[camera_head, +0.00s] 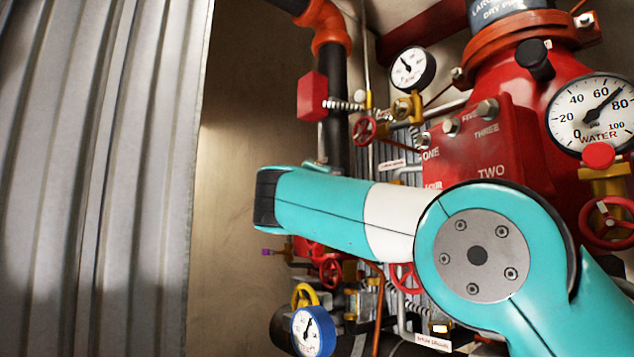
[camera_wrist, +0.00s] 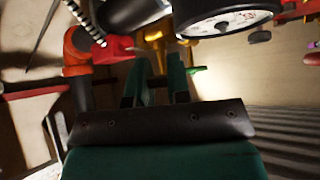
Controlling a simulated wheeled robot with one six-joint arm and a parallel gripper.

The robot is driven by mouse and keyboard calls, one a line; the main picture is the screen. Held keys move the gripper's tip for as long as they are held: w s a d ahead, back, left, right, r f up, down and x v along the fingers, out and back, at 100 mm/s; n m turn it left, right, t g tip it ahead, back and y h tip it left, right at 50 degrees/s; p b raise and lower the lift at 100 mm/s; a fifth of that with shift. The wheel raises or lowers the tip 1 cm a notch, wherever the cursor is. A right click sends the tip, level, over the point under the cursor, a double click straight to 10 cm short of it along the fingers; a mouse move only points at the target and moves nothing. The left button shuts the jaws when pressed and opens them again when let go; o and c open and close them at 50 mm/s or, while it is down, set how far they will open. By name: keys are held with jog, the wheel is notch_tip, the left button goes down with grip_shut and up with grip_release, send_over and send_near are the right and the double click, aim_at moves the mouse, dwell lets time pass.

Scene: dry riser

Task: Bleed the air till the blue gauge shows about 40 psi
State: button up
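The blue-rimmed gauge (camera_head: 313,330) is low in the head view, left of my arm. Its needle points nearly straight up, leaning slightly right; its numbers are too small to read surely. In the head view my arm hides the gripper. I cannot tell which valve bleeds the air.
A black-rimmed gauge (camera_head: 412,69) is above my arm, and a large WATER gauge (camera_head: 592,115) reads about 70. Red handwheels (camera_head: 364,130) and pipes crowd the riser. A red box (camera_head: 312,97) sits on the left pipe. Corrugated metal (camera_head: 100,180) stands at far left.

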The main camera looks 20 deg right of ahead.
jog(key=o, duration=0.4)
jog(key=shift+a, duration=0.1)
jog(key=b+v, duration=0.9)
jog(key=v, duration=0.8)
jog(key=shift+s+a, duration=0.1)
jog(key=shift+s, duration=0.1)
